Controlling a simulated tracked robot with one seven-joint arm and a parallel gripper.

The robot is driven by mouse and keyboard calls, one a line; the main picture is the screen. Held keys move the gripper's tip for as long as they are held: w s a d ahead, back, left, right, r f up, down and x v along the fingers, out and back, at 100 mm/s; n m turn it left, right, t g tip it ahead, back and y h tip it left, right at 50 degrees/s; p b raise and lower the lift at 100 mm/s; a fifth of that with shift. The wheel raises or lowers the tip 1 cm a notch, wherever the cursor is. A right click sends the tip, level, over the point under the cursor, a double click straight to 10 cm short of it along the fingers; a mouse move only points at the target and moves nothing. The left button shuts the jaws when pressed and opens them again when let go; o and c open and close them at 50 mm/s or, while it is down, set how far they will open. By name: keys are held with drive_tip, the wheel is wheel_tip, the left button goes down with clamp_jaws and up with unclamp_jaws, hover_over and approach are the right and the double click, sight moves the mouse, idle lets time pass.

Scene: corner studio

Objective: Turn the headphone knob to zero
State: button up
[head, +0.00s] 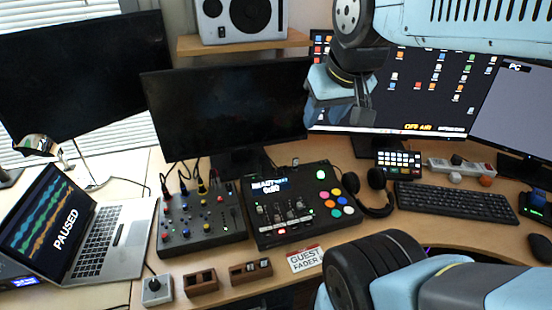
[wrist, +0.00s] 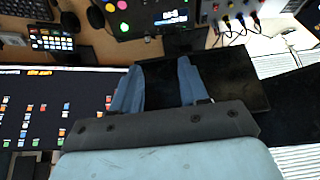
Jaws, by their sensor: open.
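A grey mixer (head: 201,232) with several small coloured knobs stands on the desk, right of the laptop. It shows partly at the top of the wrist view (wrist: 225,12). Beside it is a black console (head: 262,232) with faders, coloured round pads and a lit display; it also shows in the wrist view (wrist: 120,32). I cannot tell which knob is the headphone knob; labels are too small to read. My gripper (head: 360,115) is open and empty, raised in front of the monitors, well above and behind the console. Its two fingers show apart in the wrist view (wrist: 155,72).
A laptop (head: 97,235) reading PAUSED is at left. Headphones (head: 376,192) and a keyboard (head: 455,202) are right. Dark monitors (head: 225,110) stand behind; cables rise from the mixer.

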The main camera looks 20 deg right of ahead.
drive_tip(key=m+g, duration=0.5)
drive_tip(key=m, duration=1.8)
hover_over(279, 169)
wheel_tip(279, 169, down, 20)
wheel_tip(279, 169, down, 14)
drive_tip(key=shift+r, duration=0.25)
drive_tip(key=shift+c, duration=0.2)
